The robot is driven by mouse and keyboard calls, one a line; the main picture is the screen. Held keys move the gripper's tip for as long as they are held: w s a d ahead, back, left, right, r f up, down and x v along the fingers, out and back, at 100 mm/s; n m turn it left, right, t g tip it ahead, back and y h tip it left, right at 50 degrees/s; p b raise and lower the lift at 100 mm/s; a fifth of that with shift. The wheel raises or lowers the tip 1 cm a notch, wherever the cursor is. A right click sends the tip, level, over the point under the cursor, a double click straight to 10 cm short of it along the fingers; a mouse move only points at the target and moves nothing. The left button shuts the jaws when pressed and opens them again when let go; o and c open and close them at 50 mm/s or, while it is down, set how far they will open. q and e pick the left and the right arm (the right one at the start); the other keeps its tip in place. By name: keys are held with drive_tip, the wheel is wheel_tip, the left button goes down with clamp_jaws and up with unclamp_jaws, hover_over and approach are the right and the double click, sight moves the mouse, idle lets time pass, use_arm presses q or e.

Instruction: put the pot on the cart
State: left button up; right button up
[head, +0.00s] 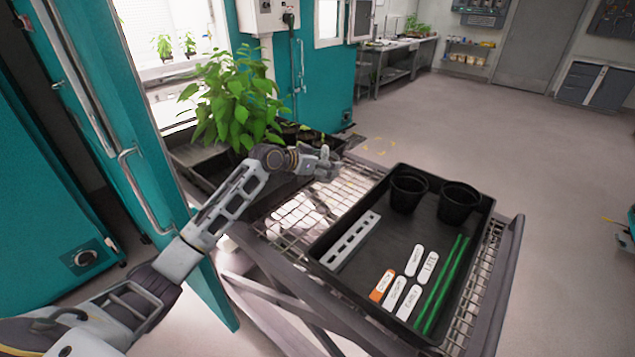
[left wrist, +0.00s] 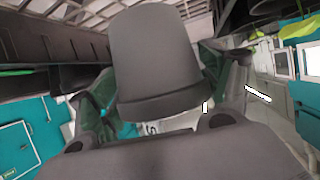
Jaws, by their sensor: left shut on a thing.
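The wire-topped cart (head: 291,216) stands at centre right in the head view. My left gripper (head: 324,160) is over the far side of the cart. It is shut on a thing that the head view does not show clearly. In the left wrist view a dark grey tapered pot (left wrist: 155,55) fills the middle, directly in front of the gripper, with its wider rim toward the bottom of the picture. A leafy green plant (head: 235,105) rises behind my left wrist in the head view, and its base is hidden there. My right gripper is not in view.
A black tray (head: 350,292) on the cart holds two empty black pots (head: 407,192), a slotted strip, several labels and two green sticks. Bare mesh lies left of the tray. A teal chamber door (head: 150,150) stands close to my left arm. Open floor lies right.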

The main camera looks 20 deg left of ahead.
sight(319, 181)
use_arm(q)
wheel_tip(319, 181, down, 2)
drive_tip(key=shift+f, duration=0.25)
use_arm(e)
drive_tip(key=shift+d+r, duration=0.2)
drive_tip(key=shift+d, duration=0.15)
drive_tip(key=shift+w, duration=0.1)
use_arm(q)
drive_tip(key=shift+f, duration=0.2)
wheel_tip(319, 181, down, 4)
drive_tip(key=shift+f+p, duration=0.1)
drive_tip(key=shift+p, duration=0.3)
drive_tip(key=shift+f, duration=0.3)
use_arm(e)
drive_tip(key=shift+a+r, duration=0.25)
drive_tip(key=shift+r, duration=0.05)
use_arm(q)
drive_tip(key=shift+f, duration=0.1)
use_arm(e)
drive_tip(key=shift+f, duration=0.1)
use_arm(q)
drive_tip(key=o, duration=0.9)
